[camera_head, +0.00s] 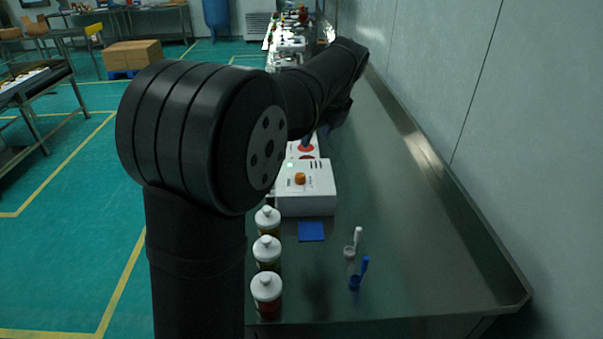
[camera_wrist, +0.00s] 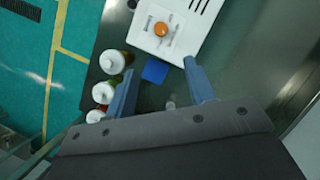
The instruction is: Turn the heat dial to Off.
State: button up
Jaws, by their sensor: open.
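The heat dial appears to be the round orange knob (camera_head: 299,179) on the sloped face of a white box (camera_head: 318,202) on the bench. In the wrist view the orange knob (camera_wrist: 161,29) sits on the white box (camera_wrist: 190,38) near the top edge, beyond my fingertips. My gripper (camera_wrist: 160,68) is open, with its two blue-grey fingers apart and nothing between them. It is not touching the knob. The dial's markings are too small to read. In the head view my arm hides part of the bench, and the gripper is not clearly seen.
Several white-capped bottles (camera_head: 267,287) stand in a row along the bench's left edge. A blue square pad (camera_head: 311,231) lies in front of the box. A white scoop (camera_head: 354,242) and a blue scoop (camera_head: 359,273) are to the right. The bench (camera_head: 430,250) is clear toward the wall.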

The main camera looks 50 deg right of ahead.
send_near(301, 175)
jog(key=shift+m, duration=0.4)
jog(key=x, duration=0.8)
jog(key=shift+w+a+f, duration=0.1)
jog(key=shift+w+f, duration=0.05)
jog(key=shift+f, duration=0.15)
jog(key=c, duration=1)
